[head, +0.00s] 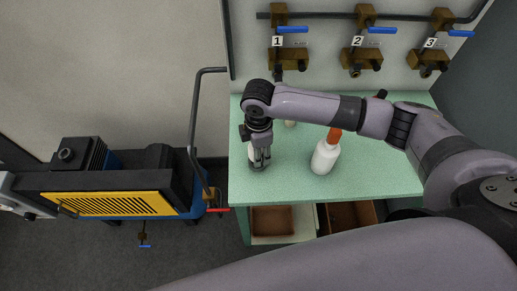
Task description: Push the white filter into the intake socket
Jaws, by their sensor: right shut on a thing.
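My right gripper (260,156) points down over the left part of the green bench top (300,185). Its fingers are shut on a small pale thing (257,167), which looks like the white filter. The fingers hide most of it, and I cannot tell whether it touches the bench. Three brass valve blocks with blue levers, numbered 1 (283,59), 2 (362,58) and 3 (430,62), are on the back wall. I cannot tell which fitting is the intake socket. My left gripper is not in view.
A white bottle with an orange top (325,156) stands right of the gripper. Another small pale thing (290,123) is partly hidden behind my forearm. Open bins (272,220) are below.

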